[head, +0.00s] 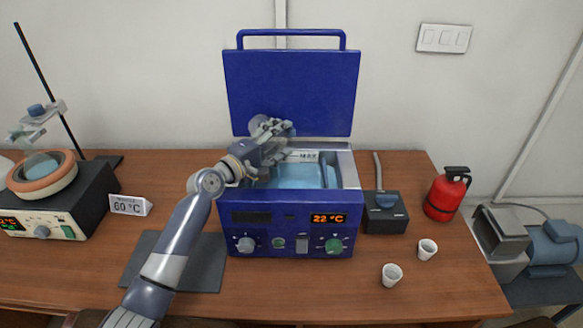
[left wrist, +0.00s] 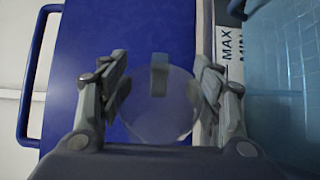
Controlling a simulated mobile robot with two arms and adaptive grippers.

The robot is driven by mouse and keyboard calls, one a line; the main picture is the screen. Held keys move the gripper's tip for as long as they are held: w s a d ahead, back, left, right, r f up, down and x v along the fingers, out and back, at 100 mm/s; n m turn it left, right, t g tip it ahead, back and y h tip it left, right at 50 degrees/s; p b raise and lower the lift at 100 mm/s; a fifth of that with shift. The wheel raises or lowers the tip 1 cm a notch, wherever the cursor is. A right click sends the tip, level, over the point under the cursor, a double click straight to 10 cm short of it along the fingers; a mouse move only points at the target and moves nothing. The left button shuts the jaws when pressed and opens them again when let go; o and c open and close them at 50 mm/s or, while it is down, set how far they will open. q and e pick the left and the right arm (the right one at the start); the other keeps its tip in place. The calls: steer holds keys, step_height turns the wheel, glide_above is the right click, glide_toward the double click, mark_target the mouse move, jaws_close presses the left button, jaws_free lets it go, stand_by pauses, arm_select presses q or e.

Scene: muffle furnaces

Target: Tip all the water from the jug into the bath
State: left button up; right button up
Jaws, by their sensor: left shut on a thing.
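The water bath (head: 290,218) is a blue box with its lid (head: 290,90) open behind it. Light blue water (head: 295,176) shows inside; in the left wrist view it lies at the right (left wrist: 295,90), beside a MAX/MIN label. My left gripper (head: 273,130) is over the back left of the bath, in front of the lid. It is shut on the clear jug (head: 258,122), which is mostly hidden by the fingers in the head view. In the left wrist view the jug (left wrist: 158,112) is a round clear shape between the fingers (left wrist: 160,88). I cannot tell its water level.
A heater with an orange ring (head: 42,180) stands at the left, by a 60 °C sign (head: 130,205). A small dark device (head: 384,212), a red extinguisher (head: 447,195) and two white cups (head: 392,274) are at the right. A dark mat (head: 205,262) lies in front.

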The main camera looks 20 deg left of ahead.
arm_select(q)
steer(key=shift+w+d+r, duration=0.2)
steer(key=shift+w+d, duration=0.25)
steer(key=shift+d, duration=0.05)
steer(key=shift+s+a+f, duration=0.2)
steer(key=shift+s+a, duration=0.15)
steer(key=shift+a, duration=0.05)
steer(key=shift+s+a, duration=0.2)
steer(key=shift+s, duration=0.05)
steer(key=shift+s+a+r, duration=0.1)
